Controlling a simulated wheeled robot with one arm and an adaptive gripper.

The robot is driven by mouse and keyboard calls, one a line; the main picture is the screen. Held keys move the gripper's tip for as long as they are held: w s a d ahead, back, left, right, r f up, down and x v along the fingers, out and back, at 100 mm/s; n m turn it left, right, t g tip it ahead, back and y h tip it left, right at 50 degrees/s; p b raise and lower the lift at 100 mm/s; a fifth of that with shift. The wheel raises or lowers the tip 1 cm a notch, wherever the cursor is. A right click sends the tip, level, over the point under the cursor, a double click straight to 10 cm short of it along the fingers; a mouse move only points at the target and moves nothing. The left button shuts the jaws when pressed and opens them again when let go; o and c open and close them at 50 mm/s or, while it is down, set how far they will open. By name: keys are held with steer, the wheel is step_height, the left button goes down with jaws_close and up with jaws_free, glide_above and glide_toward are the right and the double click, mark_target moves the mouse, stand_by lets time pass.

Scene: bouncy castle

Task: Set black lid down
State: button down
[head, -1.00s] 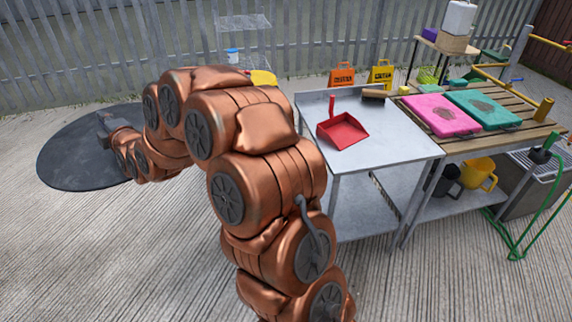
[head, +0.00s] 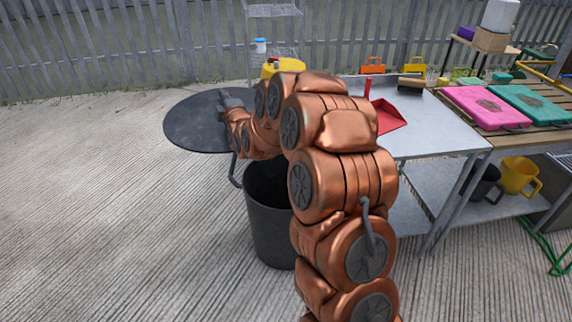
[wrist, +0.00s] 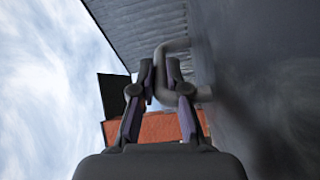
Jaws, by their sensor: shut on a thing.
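The black lid (head: 188,122) is a wide round disc, held roughly level to the left of my arm in the head view. In the wrist view the lid's dark surface (wrist: 265,90) fills the right side, with its grey loop handle (wrist: 183,43) standing out from it. My gripper (head: 226,101) is at the lid's handle. The wrist view shows the fingers (wrist: 160,75) closed at the loop. A tall black bin (head: 268,225) stands open on the ground, partly behind my arm. The lid is up and left of its mouth in the picture.
A metal table (head: 435,135) with a red dustpan (head: 388,117) and a brush (head: 411,83) stands right of the bin. A wire rack (head: 273,12) stands behind. The concrete ground (head: 90,220) at left is clear up to the fence (head: 110,45).

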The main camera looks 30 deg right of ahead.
steer(key=d+f+m+h+b, duration=0.1)
steer(key=d+f+b, duration=0.6)
steer(key=f, duration=0.5)
steer(key=d+f+h+b, duration=0.1)
steer(key=d+f+b, duration=0.6)
steer(key=f, duration=0.5)
steer(key=d+f+m+g+h+b, duration=0.1)
steer(key=d+f+b, duration=0.6)
steer(key=f+b, duration=0.3)
steer(key=shift+s+d+f+m+h+b, duration=0.2)
steer(key=shift+d+f+m+h+b, duration=0.15)
steer(key=shift+f, duration=0.55)
steer(key=shift+d+f, duration=0.1)
steer(key=shift+f, duration=0.5)
steer(key=c, duration=1.1)
jaws_free()
steer(key=shift+s, duration=0.1)
steer(key=v, duration=1.1)
steer(key=shift+s+a, duration=0.25)
steer(key=shift+s, duration=0.1)
